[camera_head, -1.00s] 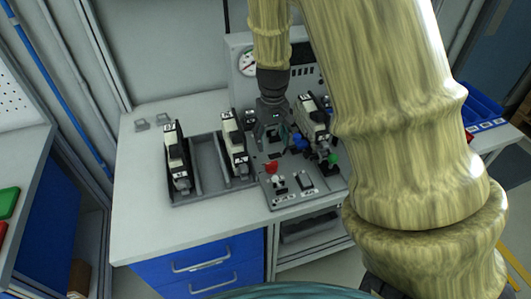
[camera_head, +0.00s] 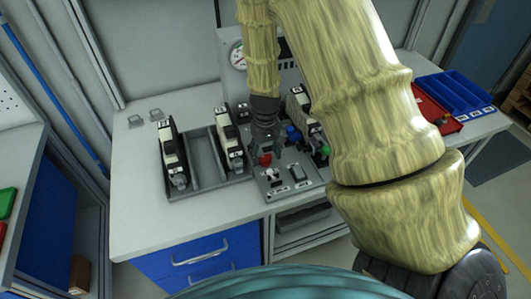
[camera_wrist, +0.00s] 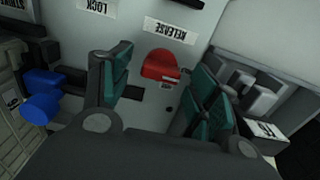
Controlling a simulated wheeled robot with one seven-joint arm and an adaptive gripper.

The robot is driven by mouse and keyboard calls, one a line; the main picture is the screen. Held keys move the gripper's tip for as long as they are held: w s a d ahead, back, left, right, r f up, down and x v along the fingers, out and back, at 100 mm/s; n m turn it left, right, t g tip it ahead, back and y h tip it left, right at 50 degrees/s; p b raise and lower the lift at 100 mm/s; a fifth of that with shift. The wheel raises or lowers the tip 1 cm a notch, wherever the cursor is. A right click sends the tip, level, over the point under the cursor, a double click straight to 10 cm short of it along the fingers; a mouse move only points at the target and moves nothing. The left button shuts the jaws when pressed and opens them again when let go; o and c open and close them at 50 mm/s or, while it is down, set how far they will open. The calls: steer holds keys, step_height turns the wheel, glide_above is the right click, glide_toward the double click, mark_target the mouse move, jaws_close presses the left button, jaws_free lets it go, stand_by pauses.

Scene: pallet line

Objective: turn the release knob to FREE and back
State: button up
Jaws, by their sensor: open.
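The release knob is red (camera_wrist: 160,66) and sits on a light grey panel under an upside-down RELEASE label (camera_wrist: 170,30) in the wrist view. In the head view the red knob (camera_head: 265,159) shows just below my gripper (camera_head: 265,148). In the wrist view my gripper (camera_wrist: 155,95) is open, with one teal-padded finger on each side of the knob's line. The knob lies ahead of the gap between the fingers, and nothing is held. I cannot tell whether the fingers touch the knob. The FREE mark is not readable.
A blue knob (camera_wrist: 42,96) stands left of my gripper in the wrist view. A grey tray (camera_head: 207,160) with black-and-white units lies left of the panel. A gauge (camera_head: 238,56) stands behind. A red tray and blue bin (camera_head: 455,92) sit at the right.

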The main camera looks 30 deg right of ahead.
steer(key=shift+s+f, duration=0.1)
steer(key=shift+f, duration=0.3)
steer(key=c, duration=1)
steer(key=shift+m, duration=0.4)
steer(key=shift+r+m+p, duration=0.1)
steer(key=shift+m+p, duration=0.5)
steer(key=shift+m, duration=0.4)
steer(key=m+p, duration=0.1)
steer(key=m, duration=0.2)
steer(key=shift+m, duration=0.3)
steer(key=m+p, duration=0.1)
steer(key=m, duration=0.4)
steer(key=shift+p, duration=0.35)
steer(key=shift+d+m, duration=0.1)
steer(key=shift+m, duration=0.3)
